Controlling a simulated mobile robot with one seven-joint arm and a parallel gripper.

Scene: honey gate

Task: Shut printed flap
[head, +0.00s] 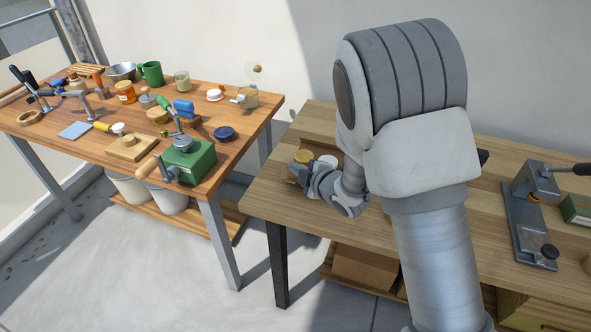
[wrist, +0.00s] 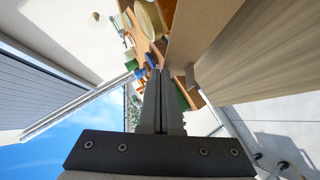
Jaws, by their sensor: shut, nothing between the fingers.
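My gripper (wrist: 158,78) is shut, its two fingers together and empty in the wrist view. In the head view my wrist and arm cover much of the right-hand table, and the gripper is small and partly hidden near that table's left end. No printed flap can be made out for certain. A plain brown panel (wrist: 198,35) stands close beside the fingers in the wrist view; I see no print on it and cannot tell whether it is the flap. I cannot tell whether the fingers touch it.
The left-hand table (head: 75,148) is crowded, with a green grinder (head: 190,162). A floor gap separates the tables.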

